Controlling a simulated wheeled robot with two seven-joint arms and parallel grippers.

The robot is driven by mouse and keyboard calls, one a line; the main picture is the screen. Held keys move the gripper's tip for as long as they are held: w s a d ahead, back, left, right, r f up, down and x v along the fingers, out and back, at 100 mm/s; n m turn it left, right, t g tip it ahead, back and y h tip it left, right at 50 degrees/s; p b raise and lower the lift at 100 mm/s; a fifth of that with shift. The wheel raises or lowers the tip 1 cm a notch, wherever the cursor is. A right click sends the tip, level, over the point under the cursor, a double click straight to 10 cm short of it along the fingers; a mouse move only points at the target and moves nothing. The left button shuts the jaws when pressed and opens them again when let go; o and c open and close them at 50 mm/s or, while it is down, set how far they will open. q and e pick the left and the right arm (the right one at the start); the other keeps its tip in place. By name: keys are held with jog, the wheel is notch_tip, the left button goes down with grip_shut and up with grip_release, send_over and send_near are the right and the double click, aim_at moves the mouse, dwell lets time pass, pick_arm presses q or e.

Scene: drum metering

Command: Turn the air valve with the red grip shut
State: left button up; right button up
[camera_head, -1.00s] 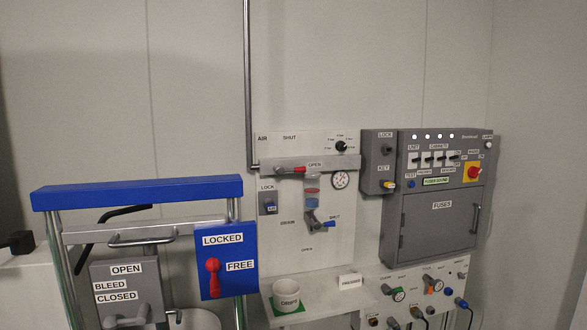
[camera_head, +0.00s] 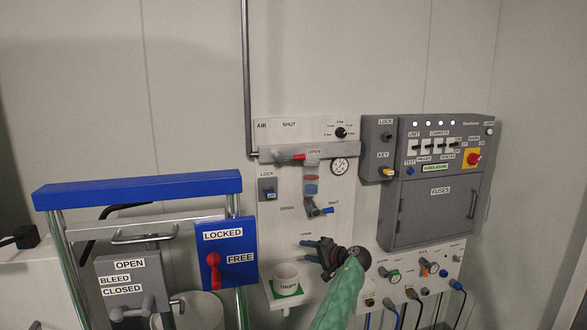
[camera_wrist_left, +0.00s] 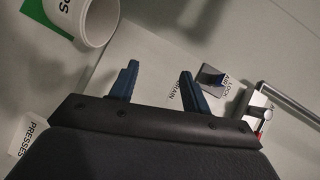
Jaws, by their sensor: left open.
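The air valve's red grip (camera_head: 298,156) is on the grey pipe of the white AIR panel in the head view. The grip lies along the pipe, pointing right to the OPEN label (camera_head: 314,152). The SHUT label (camera_head: 289,124) is above it. My left gripper (camera_head: 308,250) is in front of the panel's lower part, below the valve and apart from it. Its two dark blue fingers, also in the left wrist view (camera_wrist_left: 160,70), are spread with nothing between them. A small red part by a pipe (camera_wrist_left: 257,134) shows at the right of that view. My right gripper is out of view.
A white cup (camera_head: 286,275) stands on a green mat on the shelf beside my left gripper. A blue-handled drain valve (camera_head: 322,210) and a LOCK box (camera_head: 267,190) are under the pipe. A grey fuse cabinet (camera_head: 435,215) is to the right. A blue-topped frame (camera_head: 140,192) stands left.

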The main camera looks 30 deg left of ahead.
pick_arm(q)
jog(key=w+a+r+g+y+p, duration=0.1)
jog(key=w+a+r, duration=0.15)
jog(key=r, duration=0.45)
jog(key=w+a+r+y, duration=0.1)
jog(key=w+r, duration=0.2)
jog(key=r, duration=0.4)
jog(key=n+g+y+p, duration=0.1)
jog(key=g+y+p, duration=0.1)
send_near(299, 158)
jog(key=a, duration=0.5)
jog(key=shift+w, duration=0.25)
jog(key=shift+a+r, duration=0.3)
jog(key=shift+a, duration=0.1)
jog(key=a+p, duration=0.1)
jog(key=a, duration=0.1)
jog(key=a+p, duration=0.1)
jog(key=a, duration=0.1)
jog(key=a+r+p, duration=0.1)
jog(key=a, duration=0.1)
jog(key=shift+s+p, duration=0.25)
jog(key=shift+p, duration=0.05)
jog(key=shift+a+f, duration=0.1)
jog(key=shift+a, duration=0.4)
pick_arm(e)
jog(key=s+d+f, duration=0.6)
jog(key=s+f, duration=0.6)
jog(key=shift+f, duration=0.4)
pick_arm(q)
jog(key=shift+c, duration=0.2)
